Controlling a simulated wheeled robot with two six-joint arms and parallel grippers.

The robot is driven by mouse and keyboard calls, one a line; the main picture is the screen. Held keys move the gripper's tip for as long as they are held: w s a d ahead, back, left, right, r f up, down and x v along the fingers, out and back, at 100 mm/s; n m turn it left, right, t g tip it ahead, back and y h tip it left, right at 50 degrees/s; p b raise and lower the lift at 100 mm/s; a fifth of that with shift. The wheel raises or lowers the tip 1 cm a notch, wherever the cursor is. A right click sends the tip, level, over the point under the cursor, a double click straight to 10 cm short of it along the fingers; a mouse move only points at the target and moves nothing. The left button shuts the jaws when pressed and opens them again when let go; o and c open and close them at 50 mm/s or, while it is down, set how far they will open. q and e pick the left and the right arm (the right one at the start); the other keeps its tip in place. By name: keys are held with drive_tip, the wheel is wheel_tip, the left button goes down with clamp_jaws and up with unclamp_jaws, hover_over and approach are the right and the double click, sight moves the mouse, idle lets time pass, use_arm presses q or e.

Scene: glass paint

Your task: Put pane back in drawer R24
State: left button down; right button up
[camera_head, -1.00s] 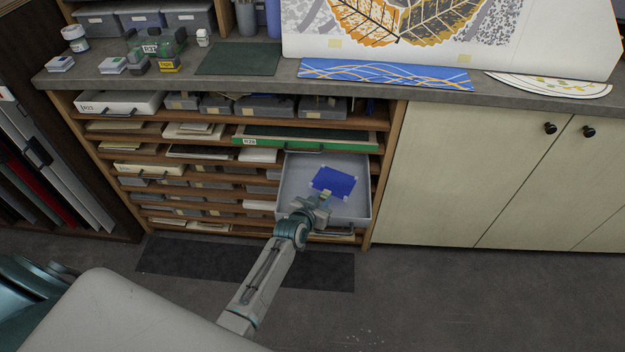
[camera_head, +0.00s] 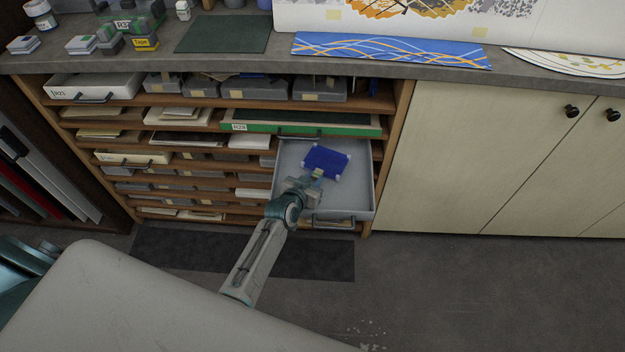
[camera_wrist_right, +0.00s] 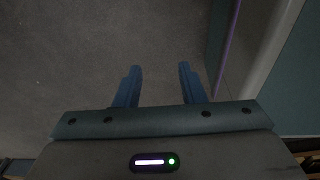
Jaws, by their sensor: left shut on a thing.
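A blue pane (camera_head: 326,157) with pale corner pieces shows in the head view, over the inside of an open grey drawer (camera_head: 362,186). My left gripper (camera_head: 316,175) is shut on the pane's near edge. I cannot tell whether the pane touches the drawer floor. The drawer is pulled out from the right part of the shelf unit, with its handle at the front; no label on it is readable. In the right wrist view, my right gripper (camera_wrist_right: 159,72) is open and empty above the grey floor.
A green-fronted drawer (camera_head: 290,127) labelled R28 lies just above the open drawer. A white drawer (camera_head: 95,87) sits at the upper left. Pale cupboard doors (camera_head: 480,165) stand to the right. The counter above holds a dark green mat (camera_head: 223,35) and a blue patterned panel (camera_head: 390,50).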

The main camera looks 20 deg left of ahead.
use_arm(q)
drive_tip(key=shift+s, duration=0.15)
drive_tip(key=shift+f+b, duration=0.2)
drive_tip(key=shift+b, duration=0.1)
drive_tip(key=shift+f, duration=0.1)
drive_tip(key=shift+s+f, duration=0.1)
drive_tip(key=shift+f, duration=0.1)
drive_tip(key=shift+s+d+f+b, duration=0.1)
drive_tip(key=shift+f+b, duration=0.05)
drive_tip(key=shift+b, duration=0.15)
drive_tip(key=c, duration=1.2)
unclamp_jaws()
drive_tip(key=shift+s+f, duration=0.1)
drive_tip(key=shift+r+p, duration=0.7)
drive_tip(key=v, duration=0.9)
drive_tip(key=shift+s+r, duration=0.25)
drive_tip(key=shift+s, duration=0.05)
drive_tip(key=shift+v, duration=0.9)
use_arm(e)
drive_tip(key=shift+s+a+f, duration=0.15)
drive_tip(key=shift+s+a, duration=0.15)
drive_tip(key=shift+a, duration=0.1)
